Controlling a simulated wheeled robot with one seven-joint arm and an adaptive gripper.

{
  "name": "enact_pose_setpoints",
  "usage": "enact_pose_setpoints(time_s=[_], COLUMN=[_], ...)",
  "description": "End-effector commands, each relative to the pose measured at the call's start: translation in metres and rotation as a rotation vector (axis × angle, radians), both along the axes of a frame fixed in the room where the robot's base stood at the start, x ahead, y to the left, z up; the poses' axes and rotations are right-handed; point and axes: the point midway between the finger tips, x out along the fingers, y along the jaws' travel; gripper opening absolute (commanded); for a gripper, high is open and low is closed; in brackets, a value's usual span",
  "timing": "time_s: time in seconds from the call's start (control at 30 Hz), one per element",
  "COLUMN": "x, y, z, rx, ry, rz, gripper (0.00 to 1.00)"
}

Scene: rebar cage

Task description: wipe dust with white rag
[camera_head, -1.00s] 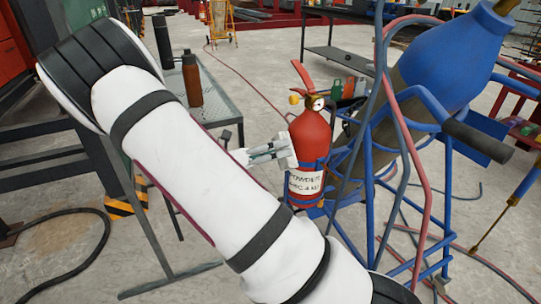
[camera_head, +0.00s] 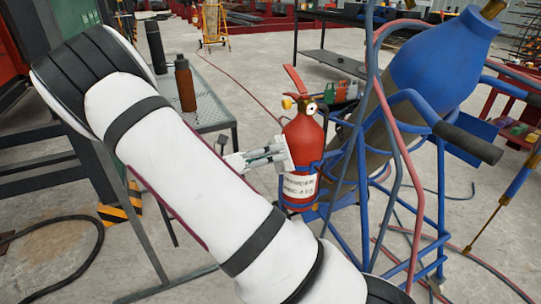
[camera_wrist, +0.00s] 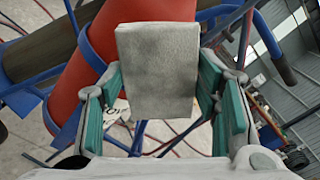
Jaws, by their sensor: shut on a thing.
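My gripper (camera_wrist: 160,105) is shut on a pale grey-white rag (camera_wrist: 158,70), which looks like a flat, blocky pad between the green-sided fingers. In the head view the rag (camera_head: 282,152) is at the left side of the red fire extinguisher (camera_head: 304,142), overlapping its edge above the white label. The extinguisher's red body (camera_wrist: 95,45) lies behind and left of the rag in the wrist view. I cannot tell whether the rag touches it. No dust can be made out clearly; the extinguisher surface behind the rag is hidden.
A blue tubular cart (camera_head: 420,200) with a blue cylinder (camera_head: 440,60) and hoses stands right of the extinguisher. A metal table (camera_head: 210,105) with an orange-brown bottle (camera_head: 186,88) and a dark flask (camera_head: 155,45) is at left. Open floor lies behind.

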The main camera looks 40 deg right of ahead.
Motion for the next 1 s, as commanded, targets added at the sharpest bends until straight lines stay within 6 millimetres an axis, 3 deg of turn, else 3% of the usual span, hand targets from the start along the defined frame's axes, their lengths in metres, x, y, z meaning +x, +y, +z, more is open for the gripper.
enact_pose_setpoints(time_s=[0.77,1.0], x=[-0.003,0.012], y=[-0.012,-0.016], z=[0.0,0.001], rx=[0.0,0.0], ry=[0.0,-0.001], rz=[-0.001,-0.001], gripper=[0.34,0.34])
